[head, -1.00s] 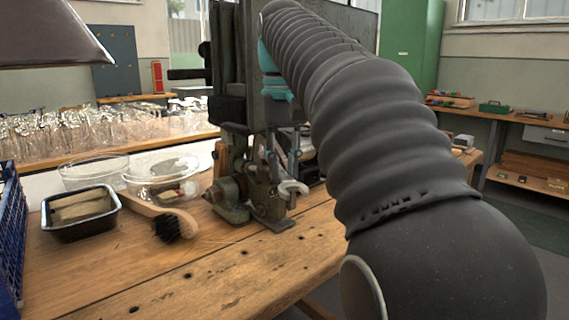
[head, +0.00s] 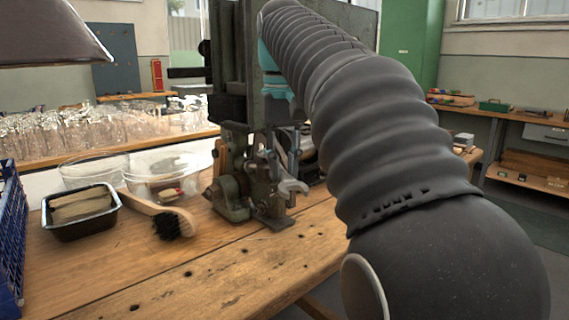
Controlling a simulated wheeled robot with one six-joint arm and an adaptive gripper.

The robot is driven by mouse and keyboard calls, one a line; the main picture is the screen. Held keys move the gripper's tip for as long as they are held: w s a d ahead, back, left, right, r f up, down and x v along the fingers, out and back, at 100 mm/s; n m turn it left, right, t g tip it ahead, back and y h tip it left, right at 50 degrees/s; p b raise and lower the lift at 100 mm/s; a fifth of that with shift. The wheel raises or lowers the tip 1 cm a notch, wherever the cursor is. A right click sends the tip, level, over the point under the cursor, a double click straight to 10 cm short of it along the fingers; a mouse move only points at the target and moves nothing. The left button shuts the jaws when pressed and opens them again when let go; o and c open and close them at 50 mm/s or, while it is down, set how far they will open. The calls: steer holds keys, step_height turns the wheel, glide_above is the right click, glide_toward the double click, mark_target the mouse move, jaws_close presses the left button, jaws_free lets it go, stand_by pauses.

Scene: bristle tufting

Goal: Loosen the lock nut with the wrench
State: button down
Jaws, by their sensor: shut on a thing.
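The green tufting machine (head: 232,195) stands on the wooden bench, in the middle of the head view. A grey metal open-ended wrench (head: 292,187) shows its jaw at the machine's right side. I cannot tell whether the jaw touches the machine. My arm comes from the lower right and bends down behind its own sleeve. My gripper (head: 286,150) is small and partly hidden just above the wrench, shut on it. The lock nut cannot be made out; it is too small or hidden by the machine and wrench.
A brush (head: 170,222) with black bristles, a black tray (head: 78,228) of pale blocks and two clear bowls (head: 160,178) lie left of the machine. A blue crate (head: 12,240) stands at the left edge. The bench front (head: 225,270) is clear.

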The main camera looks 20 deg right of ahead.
steer(key=shift+f+b, duration=0.3)
steer(key=shift+f, duration=0.35)
stand_by(0.4)
steer(key=shift+d, duration=0.1)
